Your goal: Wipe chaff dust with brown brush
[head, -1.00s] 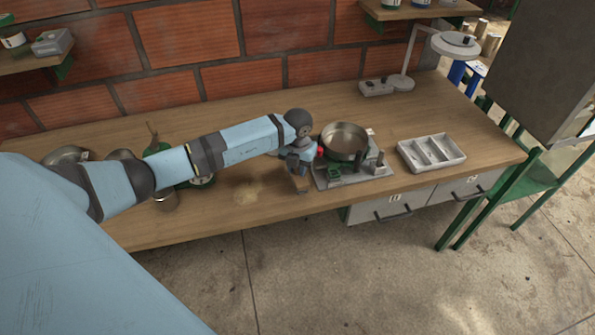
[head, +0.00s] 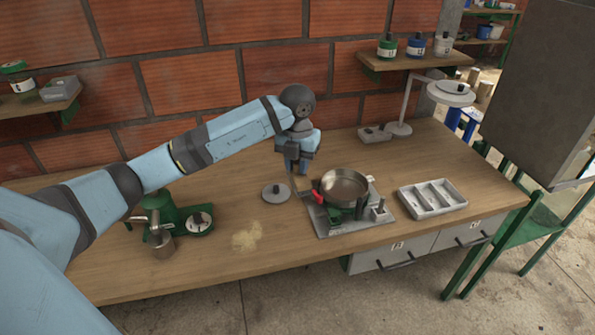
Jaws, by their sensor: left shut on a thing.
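The chaff dust (head: 247,236) is a pale tan patch on the wooden workbench, left of the pan and near the front edge. My left gripper (head: 297,169) is raised above the bench, behind and left of the pan, away from the dust. It is shut on a thin, small thing that hangs below it, apparently the brown brush (head: 293,186); its shape is mostly hidden. My right gripper is not in view.
A metal pan (head: 345,187) sits on a grey burner plate (head: 335,233). A round grey lid (head: 276,193) lies between pan and dust. A green grinder (head: 170,218) stands left of the dust. A grey divided tray (head: 432,198) is at right.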

